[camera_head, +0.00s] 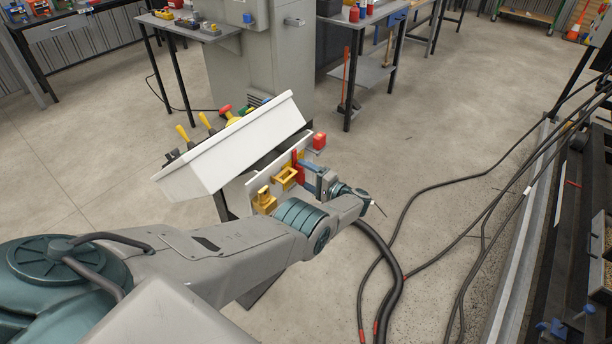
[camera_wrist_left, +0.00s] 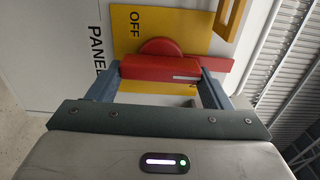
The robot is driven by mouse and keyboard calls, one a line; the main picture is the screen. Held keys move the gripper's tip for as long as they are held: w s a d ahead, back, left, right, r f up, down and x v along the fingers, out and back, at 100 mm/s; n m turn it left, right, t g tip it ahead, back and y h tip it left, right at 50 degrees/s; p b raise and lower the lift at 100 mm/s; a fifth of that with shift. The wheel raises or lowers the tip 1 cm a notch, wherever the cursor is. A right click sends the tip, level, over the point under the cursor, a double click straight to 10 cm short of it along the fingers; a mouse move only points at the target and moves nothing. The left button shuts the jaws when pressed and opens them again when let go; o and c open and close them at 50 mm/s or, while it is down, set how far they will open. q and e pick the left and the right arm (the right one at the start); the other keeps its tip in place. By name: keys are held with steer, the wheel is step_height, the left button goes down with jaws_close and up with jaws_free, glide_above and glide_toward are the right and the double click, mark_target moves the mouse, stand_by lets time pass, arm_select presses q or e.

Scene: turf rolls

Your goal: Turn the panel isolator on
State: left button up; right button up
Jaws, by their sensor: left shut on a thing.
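The panel isolator has a red handle (camera_wrist_left: 160,67) with a white mark, set on a yellow plate (camera_wrist_left: 190,20) marked "OFF". In the left wrist view the handle lies across the picture below the word, with a round red part behind it. "PANEL" lettering shows on the white panel (camera_wrist_left: 70,25) beside the plate. My left gripper (camera_wrist_left: 159,80) is shut on the handle, one blue-grey finger at each end. In the head view the red handle (camera_head: 298,159) and left gripper (camera_head: 306,164) are at the panel's right side, partly hidden by my arm. My right gripper is not in view.
Yellow brackets (camera_head: 285,178) stick out beside the handle. Thick black cables (camera_head: 390,262) run over the floor at right.

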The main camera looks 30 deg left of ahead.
arm_select(q)
steer(key=o, duration=1)
steer(key=shift+d, duration=0.1)
steer(key=d, duration=1)
steer(key=shift+s+d, duration=0.35)
steer(key=shift+s, duration=0.05)
steer(key=shift+f, duration=0.1)
